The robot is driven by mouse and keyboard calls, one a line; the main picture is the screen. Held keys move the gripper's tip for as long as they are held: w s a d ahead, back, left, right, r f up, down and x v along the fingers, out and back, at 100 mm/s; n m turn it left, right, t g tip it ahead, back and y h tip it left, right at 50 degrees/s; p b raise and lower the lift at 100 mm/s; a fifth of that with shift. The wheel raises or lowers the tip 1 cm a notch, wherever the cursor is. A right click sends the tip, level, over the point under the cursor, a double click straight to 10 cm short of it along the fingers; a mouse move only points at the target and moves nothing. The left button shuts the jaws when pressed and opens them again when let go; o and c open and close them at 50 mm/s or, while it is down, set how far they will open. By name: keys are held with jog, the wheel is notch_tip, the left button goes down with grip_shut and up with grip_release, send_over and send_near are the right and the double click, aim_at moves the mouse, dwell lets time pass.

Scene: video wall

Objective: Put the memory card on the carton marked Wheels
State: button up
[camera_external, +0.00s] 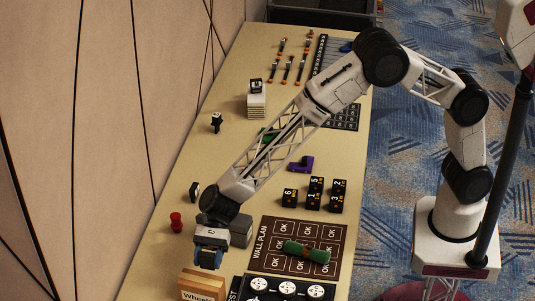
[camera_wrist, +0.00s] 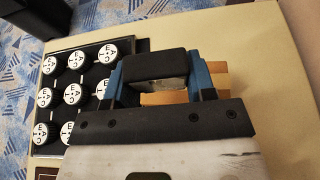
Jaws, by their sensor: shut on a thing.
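The carton marked Wheels (camera_external: 202,286) is a tan box at the bottom edge of the external view, partly cut off by the frame. Its tan top also shows in the wrist view (camera_wrist: 165,98), behind and between my fingers. My gripper (camera_external: 208,259) points down just above the carton, with blue fingers. In the wrist view my gripper (camera_wrist: 162,82) is shut on a dark, flat-looking block, which I take to be the memory card (camera_wrist: 160,64). Its face and any marking are hidden. I cannot tell whether it touches the carton.
A black board with white round pieces (camera_external: 287,289) lies right of the carton. The brown wall plan board (camera_external: 336,238) carries a green roll (camera_external: 307,252). A grey block (camera_external: 241,231) and a red piece (camera_external: 176,222) stand near my gripper. Numbered black blocks (camera_external: 314,194) stand farther back.

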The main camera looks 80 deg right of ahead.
aim_at(201, 279)
jog(key=shift+w+a+f, duration=0.1)
jog(key=shift+w+a, duration=0.3)
jog(key=shift+w, duration=0.2)
jog(key=shift+w+a, duration=0.35)
jog(key=shift+w, duration=0.2)
jog(key=shift+f, duration=1.75)
jog(key=shift+f, duration=0.1)
jog(key=o, duration=0.9)
jog(key=v, duration=1.2)
